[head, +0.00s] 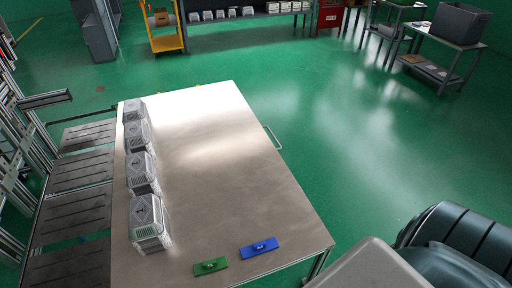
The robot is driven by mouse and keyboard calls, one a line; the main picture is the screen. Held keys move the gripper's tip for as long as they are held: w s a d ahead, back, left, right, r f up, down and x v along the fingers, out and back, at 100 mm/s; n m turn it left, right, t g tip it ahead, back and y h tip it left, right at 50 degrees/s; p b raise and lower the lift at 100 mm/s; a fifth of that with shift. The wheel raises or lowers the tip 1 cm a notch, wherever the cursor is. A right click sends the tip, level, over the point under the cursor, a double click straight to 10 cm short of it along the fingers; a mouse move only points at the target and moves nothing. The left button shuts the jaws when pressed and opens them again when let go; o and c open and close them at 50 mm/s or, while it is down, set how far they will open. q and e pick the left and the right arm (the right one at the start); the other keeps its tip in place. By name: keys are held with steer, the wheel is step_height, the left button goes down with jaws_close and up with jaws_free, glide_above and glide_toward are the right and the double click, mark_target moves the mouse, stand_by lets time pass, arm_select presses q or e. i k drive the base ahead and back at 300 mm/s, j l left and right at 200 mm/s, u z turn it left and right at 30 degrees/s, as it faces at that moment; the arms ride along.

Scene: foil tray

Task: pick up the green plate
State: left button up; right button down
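The green plate (210,266) is a small flat rectangle with a small raised part in its middle. It lies flat on the metal table (225,205), close to the near edge. A similar blue plate (259,248) lies to its right, a little farther back, with a gap between them. Neither of my grippers is in view, and nothing is seen touching the green plate.
Several grey boxes (148,222) stand in a row along the table's left side, the nearest just behind and left of the green plate. Dark slatted panels (75,207) adjoin the table's left edge. The table's middle and right are clear. Green floor lies beyond.

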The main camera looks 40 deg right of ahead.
mark_target(220, 263)
steer(key=k+l+z, duration=0.1)
steer(key=k+z, duration=0.15)
steer(key=k, duration=0.2)
steer(key=k+l+z, duration=0.2)
steer(key=k, duration=0.25)
